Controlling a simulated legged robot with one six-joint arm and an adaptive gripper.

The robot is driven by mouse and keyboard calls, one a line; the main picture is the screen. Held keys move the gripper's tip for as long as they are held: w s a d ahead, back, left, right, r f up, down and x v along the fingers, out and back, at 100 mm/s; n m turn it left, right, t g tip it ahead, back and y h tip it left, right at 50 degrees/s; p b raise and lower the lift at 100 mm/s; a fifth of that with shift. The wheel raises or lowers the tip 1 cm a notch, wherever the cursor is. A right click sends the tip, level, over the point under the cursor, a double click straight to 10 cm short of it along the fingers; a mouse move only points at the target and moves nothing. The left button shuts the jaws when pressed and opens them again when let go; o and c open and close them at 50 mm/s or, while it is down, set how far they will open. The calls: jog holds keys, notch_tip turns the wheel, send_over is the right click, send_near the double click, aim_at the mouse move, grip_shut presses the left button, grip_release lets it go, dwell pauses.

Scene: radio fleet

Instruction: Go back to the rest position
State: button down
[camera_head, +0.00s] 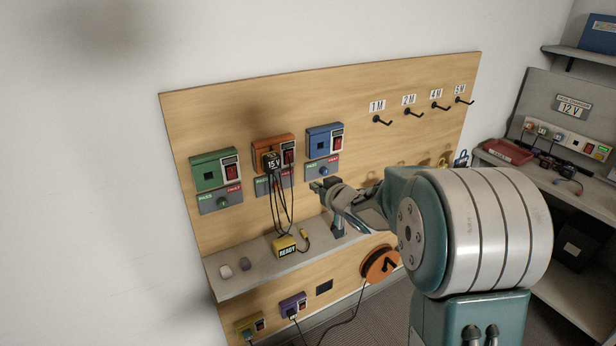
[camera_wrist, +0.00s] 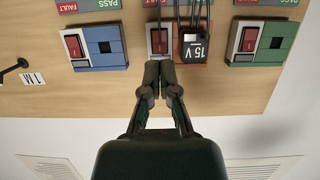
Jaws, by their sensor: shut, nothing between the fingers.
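My gripper (camera_head: 320,186) reaches toward the wooden wall panel (camera_head: 230,110) in the head view. In the wrist view, which is upside down, its fingertips (camera_wrist: 160,68) are together with nothing between them. They overlap the lower part of the picture of the orange box (camera_wrist: 157,38) by its red switch; I cannot tell whether they touch it. A black 15 V plug (camera_wrist: 194,46) sits in that box. The green box (camera_head: 209,170) and blue box (camera_head: 321,142) flank the orange box.
A shelf (camera_head: 240,280) below the boxes holds a yellow READY block (camera_head: 284,246) and small grey pieces. Hooks (camera_head: 382,121) line the panel's upper right. Black cables hang from the plug. An orange reel (camera_head: 380,264) is low on the panel. A side bench (camera_head: 590,190) stands at right.

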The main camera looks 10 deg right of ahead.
jog(key=s+d+r+m+g+h, duration=0.3)
jog(key=s+r+h, duration=0.35)
jog(key=s, duration=0.65)
jog(key=s+a+f+g, duration=0.1)
jog(key=s+g, duration=0.1)
jog(key=s, duration=0.6)
jog(key=s+a+f+g+y, duration=0.1)
jog(key=s, duration=0.7)
jog(key=s+a+f+g+y, duration=0.1)
jog(key=s+a+g, duration=0.1)
jog(key=s, duration=0.7)
jog(key=shift+m+g, duration=0.3)
